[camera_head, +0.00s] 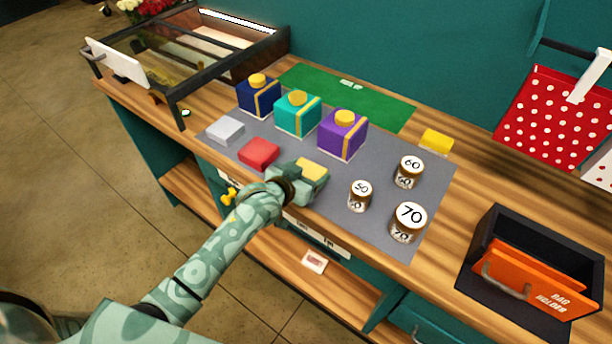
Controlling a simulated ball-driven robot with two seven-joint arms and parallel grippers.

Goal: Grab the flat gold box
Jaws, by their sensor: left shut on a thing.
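The flat gold box (313,169) is at the front edge of the grey mat (285,160), to the right of the flat red box. My left gripper (308,181) reaches over the counter's front edge and is shut on the gold box. The gripper hides the box's near side, and I cannot tell whether the box touches the mat. My right gripper is not in view.
A flat red box (259,153) and a flat silver box (226,130) lie left of the gripper. Navy (257,97), teal (297,116) and purple (342,136) boxes stand behind. Jars (360,195) and a black holder (485,232) are right. A yellow block (437,140) lies behind.

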